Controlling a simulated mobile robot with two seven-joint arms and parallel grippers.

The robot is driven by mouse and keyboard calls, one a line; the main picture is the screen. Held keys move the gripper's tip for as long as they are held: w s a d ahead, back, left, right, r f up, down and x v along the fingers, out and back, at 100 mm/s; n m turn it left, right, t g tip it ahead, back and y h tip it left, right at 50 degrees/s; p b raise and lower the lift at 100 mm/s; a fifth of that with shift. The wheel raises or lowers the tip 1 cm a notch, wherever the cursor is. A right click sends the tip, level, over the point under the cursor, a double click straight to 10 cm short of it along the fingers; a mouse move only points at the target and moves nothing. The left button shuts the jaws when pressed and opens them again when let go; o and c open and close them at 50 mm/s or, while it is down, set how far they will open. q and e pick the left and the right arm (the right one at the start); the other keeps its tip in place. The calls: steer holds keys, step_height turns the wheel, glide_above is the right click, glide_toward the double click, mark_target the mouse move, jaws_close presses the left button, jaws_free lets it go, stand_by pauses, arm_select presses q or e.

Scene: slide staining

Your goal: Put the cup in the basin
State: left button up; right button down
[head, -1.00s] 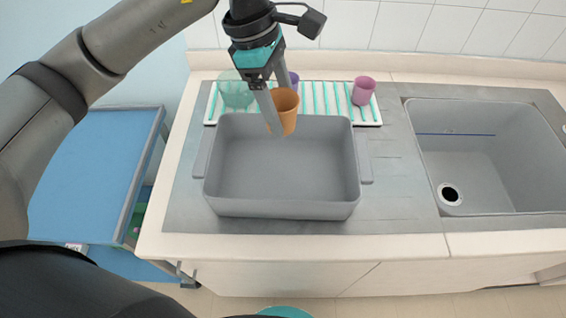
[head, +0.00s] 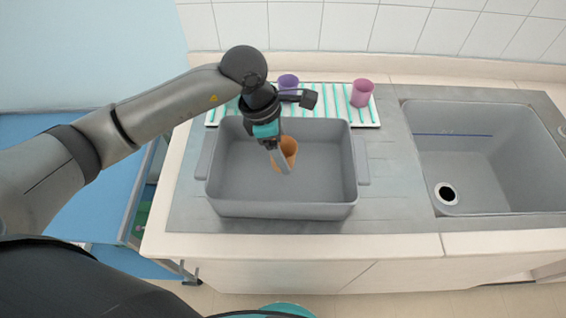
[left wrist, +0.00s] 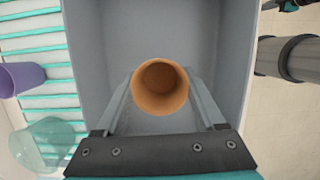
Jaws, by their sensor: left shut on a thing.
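An orange cup (head: 289,148) is held by my left gripper (head: 280,160) over the grey basin (head: 284,208). In the left wrist view the cup (left wrist: 160,88) sits between the two fingers of the gripper (left wrist: 160,95), with its round opening facing the camera and the basin wall (left wrist: 232,60) around it. The cup appears within the basin's outline, near its middle; whether it touches the floor cannot be told. My right gripper is not in view.
A striped drying rack (head: 336,101) stands behind the basin, with a purple cup (head: 288,82) and a pink cup (head: 362,92) on it. A translucent green vessel (left wrist: 47,143) shows in the left wrist view. An empty sink (head: 490,172) is at the right.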

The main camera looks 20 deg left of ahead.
arm_select(q)
steer(key=shift+f, duration=2.65)
steer(key=shift+f+b, duration=0.2)
steer(key=shift+b, duration=0.1)
steer(key=o, duration=1.3)
steer(key=shift+r, duration=0.2)
steer(key=v, duration=1.2)
steer(key=shift+s+a+p, duration=0.1)
steer(key=shift+p, duration=0.3)
